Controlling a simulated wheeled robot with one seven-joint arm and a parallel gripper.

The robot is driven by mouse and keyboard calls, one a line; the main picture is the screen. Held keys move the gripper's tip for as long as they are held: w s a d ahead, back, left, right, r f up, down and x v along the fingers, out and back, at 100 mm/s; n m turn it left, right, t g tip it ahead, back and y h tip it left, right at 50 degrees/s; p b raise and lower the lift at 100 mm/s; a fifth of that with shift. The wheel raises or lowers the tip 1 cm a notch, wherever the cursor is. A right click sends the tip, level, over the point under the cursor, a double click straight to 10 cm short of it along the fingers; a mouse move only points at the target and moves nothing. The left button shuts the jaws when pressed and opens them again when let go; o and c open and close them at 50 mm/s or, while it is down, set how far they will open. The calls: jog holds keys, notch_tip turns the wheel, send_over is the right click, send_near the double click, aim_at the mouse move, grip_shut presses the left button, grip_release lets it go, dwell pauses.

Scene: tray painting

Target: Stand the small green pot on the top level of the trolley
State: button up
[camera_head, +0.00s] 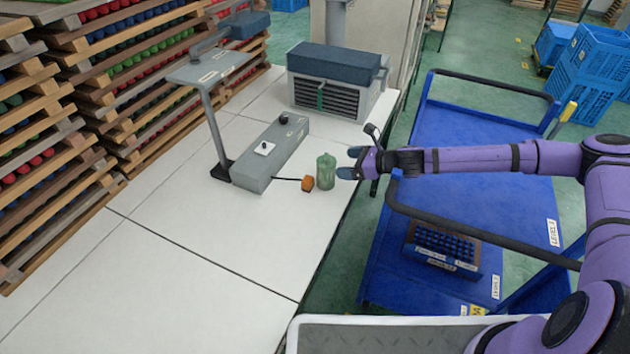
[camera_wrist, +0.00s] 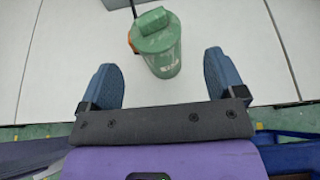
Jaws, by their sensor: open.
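The small green pot (camera_head: 325,171) stands upright on the white table near its right edge. It also shows in the wrist view (camera_wrist: 157,45), just beyond and between my fingertips. My gripper (camera_head: 350,163) is open and empty, reaching in from the right at about the pot's height, with its fingers (camera_wrist: 162,75) spread to either side and short of the pot. The blue trolley (camera_head: 480,125) stands to the right of the table, with its top level below my arm. A lower level (camera_head: 390,270) shows beneath it.
A dark crate of blue-topped pieces (camera_head: 440,247) is on the trolley. The white table's (camera_head: 190,215) front is clear.

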aim_at(334, 163)
jog(key=shift+x, duration=3.7)
jog(key=shift+s+a+r, duration=0.1)
jog(key=shift+s+a, duration=0.05)
jog(key=c, duration=1.6)
